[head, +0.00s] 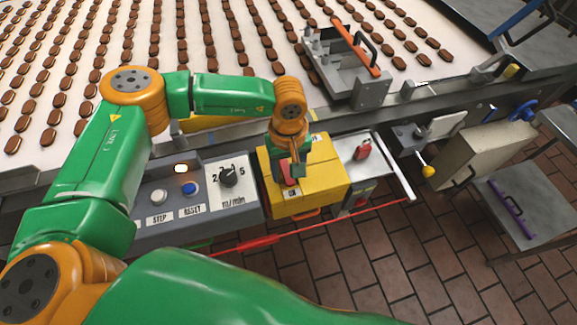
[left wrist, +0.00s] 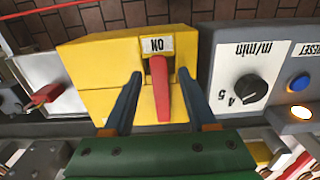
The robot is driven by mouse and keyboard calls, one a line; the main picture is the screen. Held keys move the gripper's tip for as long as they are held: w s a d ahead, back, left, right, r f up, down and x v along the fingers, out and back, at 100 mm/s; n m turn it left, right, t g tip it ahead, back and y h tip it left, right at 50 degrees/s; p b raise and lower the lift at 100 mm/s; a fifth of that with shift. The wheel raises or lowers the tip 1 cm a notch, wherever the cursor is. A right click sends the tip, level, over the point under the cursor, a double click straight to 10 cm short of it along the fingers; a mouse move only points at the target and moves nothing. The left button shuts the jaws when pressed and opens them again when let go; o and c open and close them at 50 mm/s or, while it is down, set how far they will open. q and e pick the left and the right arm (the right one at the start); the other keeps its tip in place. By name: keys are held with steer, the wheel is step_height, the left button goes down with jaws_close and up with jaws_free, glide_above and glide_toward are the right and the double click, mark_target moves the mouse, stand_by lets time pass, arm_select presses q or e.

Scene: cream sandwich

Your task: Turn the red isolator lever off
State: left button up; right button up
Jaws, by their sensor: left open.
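The red isolator lever (left wrist: 161,88) sits on the front of a yellow box (head: 325,180), which also shows in the left wrist view (left wrist: 92,75). One end of the lever lies by the "ON" label (left wrist: 157,44). My left gripper (head: 291,172) is over the box and hides much of the lever in the head view. In the left wrist view its two blue fingers (left wrist: 160,76) are open, one on each side of the lever, with visible gaps. My right gripper is not in view.
A red pull cord (head: 257,243) runs below. Behind lies the biscuit conveyor (head: 228,45).

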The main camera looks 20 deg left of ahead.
arm_select(q)
steer(key=shift+s+d, duration=0.1)
jaws_close()
steer(key=shift+r, duration=0.1)
stand_by(1.1)
